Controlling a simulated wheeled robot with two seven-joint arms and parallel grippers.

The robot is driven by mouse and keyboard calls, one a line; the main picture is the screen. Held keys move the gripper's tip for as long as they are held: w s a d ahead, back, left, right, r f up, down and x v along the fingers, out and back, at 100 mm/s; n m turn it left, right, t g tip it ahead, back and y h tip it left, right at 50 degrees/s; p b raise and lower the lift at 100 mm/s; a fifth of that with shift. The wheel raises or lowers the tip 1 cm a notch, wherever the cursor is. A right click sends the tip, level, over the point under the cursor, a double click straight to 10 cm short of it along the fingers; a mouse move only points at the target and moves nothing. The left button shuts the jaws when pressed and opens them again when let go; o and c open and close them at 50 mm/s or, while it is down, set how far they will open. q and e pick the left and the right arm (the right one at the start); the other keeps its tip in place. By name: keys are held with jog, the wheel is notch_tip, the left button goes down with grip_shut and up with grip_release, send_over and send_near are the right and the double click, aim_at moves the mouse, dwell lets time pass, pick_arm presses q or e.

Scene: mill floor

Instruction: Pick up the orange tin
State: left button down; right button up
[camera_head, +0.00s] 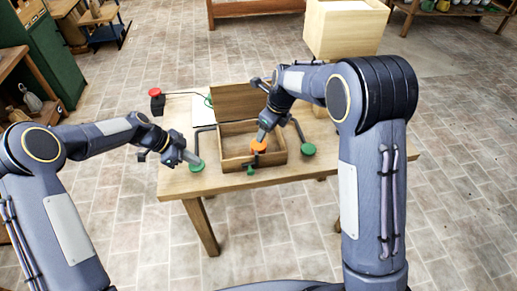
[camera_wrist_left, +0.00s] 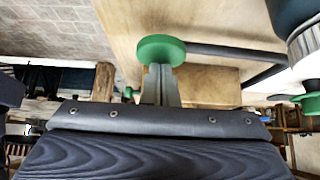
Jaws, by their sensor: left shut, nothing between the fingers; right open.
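The orange tin (camera_head: 258,146) is inside an open wooden box (camera_head: 236,163) on the table. My right gripper (camera_head: 262,137) reaches down into the box with its fingertips at the tin. It is open; whether the fingers straddle the tin is too small to tell. My left gripper (camera_head: 190,159) is shut and empty at the left of the box, beside a green round knob (camera_head: 196,168) on a dark bar. In the left wrist view the shut fingers (camera_wrist_left: 160,75) end at this green knob (camera_wrist_left: 161,49); I cannot tell whether they touch it.
The box's lid (camera_head: 240,101) stands raised at the back. A second green knob (camera_head: 308,149) is at the box's right, and a small green piece (camera_head: 250,171) is at its front. A red button (camera_head: 155,93) sits at the table's (camera_head: 180,185) back left. A pale wooden crate (camera_head: 343,28) stands behind.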

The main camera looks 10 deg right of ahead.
aim_at(259, 145)
jog(key=x, duration=0.6)
jog(key=shift+f, duration=0.1)
jog(key=shift+w+x, duration=0.2)
jog(key=shift+x, duration=2.55)
jog(key=shift+a, duration=0.15)
jog(key=shift+c, duration=0.3)
jog(key=c, duration=0.7)
